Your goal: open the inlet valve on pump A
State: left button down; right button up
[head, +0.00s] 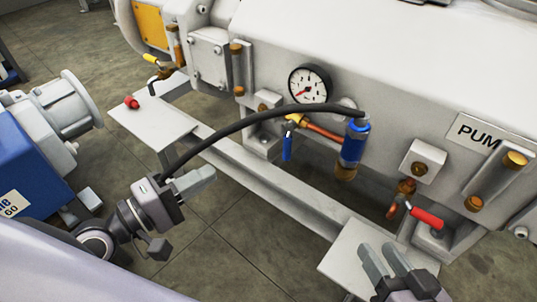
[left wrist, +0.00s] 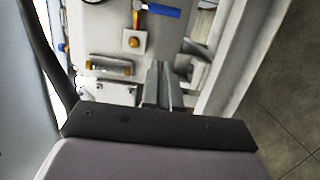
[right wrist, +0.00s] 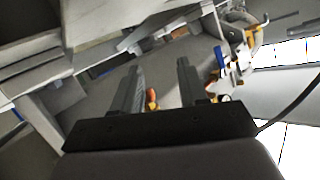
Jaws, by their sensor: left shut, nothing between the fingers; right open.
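Pump A is not identified by a readable label. The white pump body (head: 400,75) carries a cut-off plate (head: 478,131) reading "PUM". A valve with a red lever (head: 427,218) sits low at its right. A valve with a blue lever (head: 287,148) hangs below the gauge, and one with a yellow lever (head: 151,60) is at the far left. Which is the inlet valve, I cannot tell. My left gripper (head: 205,180) is shut and empty, left of the blue lever and apart from it. My right gripper (head: 388,257) is open and empty, below and left of the red lever.
A black hose (head: 250,119) arches from near my left gripper to a blue cylinder (head: 354,142). A pressure gauge (head: 309,83) sits above. The grey frame rail (head: 270,190) runs below the pump. A blue motor (head: 35,160) stands at left. The floor between is clear.

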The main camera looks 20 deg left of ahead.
aim_at(288, 143)
jog(key=shift+a+r, duration=0.1)
jog(key=shift+w+a+r+g+p, duration=0.25)
jog(key=shift+a+p, duration=0.25)
jog(key=shift+p, duration=0.55)
jog(key=shift+d, duration=0.15)
pick_arm(q)
jog(key=s+d+x, duration=0.1)
jog(key=d+x, duration=0.1)
jog(key=x, duration=1)
jog(key=shift+d, duration=0.4)
pick_arm(e)
jog(key=shift+s+d+f, duration=0.25)
jog(key=shift+s+f, duration=0.1)
pick_arm(q)
jog(key=shift+w, duration=0.15)
